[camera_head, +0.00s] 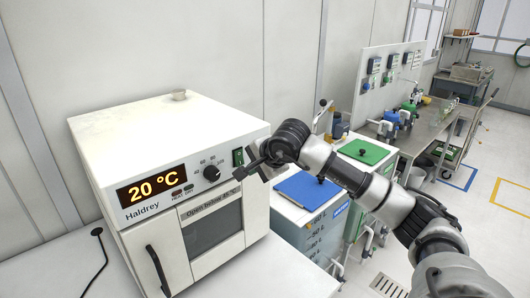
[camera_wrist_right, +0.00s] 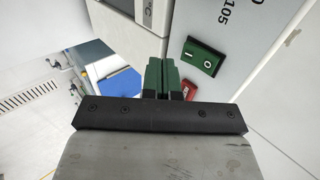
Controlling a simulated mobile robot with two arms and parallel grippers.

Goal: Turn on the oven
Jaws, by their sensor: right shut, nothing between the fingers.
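The white oven (camera_head: 165,115) stands on a light bench at left in the head view, its door closed. Its display (camera_head: 152,186) is lit and reads 20 °C. A dark knob (camera_head: 211,173) sits right of the display. The green rocker switch (camera_head: 238,156) is at the panel's right end; in the right wrist view the switch (camera_wrist_right: 202,56) shows I and O marks. My right gripper (camera_head: 241,173) is shut and empty, just in front of the panel, below the switch. In the wrist view its green fingertips (camera_wrist_right: 161,72) are beside the switch; contact cannot be told. My left gripper is out of view.
A red part (camera_wrist_right: 189,90) is partly hidden behind the fingers. Bins with blue (camera_head: 306,189) and green (camera_head: 363,151) lids stand to the right. The bench before the oven is clear.

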